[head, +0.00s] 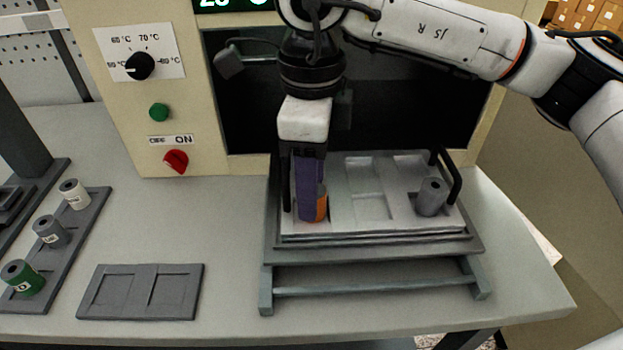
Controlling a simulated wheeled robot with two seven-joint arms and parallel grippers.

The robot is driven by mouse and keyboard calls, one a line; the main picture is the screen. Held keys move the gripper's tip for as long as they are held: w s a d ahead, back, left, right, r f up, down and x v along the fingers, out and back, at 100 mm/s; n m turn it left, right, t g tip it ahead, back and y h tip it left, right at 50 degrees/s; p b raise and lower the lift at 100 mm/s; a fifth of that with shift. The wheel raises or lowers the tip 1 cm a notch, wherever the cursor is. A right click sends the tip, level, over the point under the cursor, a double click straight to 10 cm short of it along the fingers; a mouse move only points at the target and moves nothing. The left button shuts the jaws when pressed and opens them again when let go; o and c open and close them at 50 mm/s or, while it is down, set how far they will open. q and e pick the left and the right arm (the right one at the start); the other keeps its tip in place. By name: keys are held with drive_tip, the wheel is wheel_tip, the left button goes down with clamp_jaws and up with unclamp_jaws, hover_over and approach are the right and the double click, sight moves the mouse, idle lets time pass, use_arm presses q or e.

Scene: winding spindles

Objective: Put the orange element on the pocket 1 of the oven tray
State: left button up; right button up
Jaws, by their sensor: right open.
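The oven tray (362,226) is a light metal plate with shallow pockets, on a dark frame in front of the oven opening. The orange element (321,207) stands at the left part of the tray, mostly hidden behind my right gripper's purple part. My right gripper (306,205) points down over it, open, with its fingers low at the element. Whether the element sits fully in a pocket is hidden. A grey element (432,197) stands upright at the tray's right side. My left gripper is not in view.
A dark rack (72,241) at the left holds white (74,194), grey (51,232) and green (22,279) spindles. An empty two-pocket plate (140,291) lies at the front. The oven (140,110) stands behind. A black handle (450,178) rises at the tray's right.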

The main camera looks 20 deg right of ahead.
wheel_tip(320, 180, up, 12)
idle(0.4)
idle(1.2)
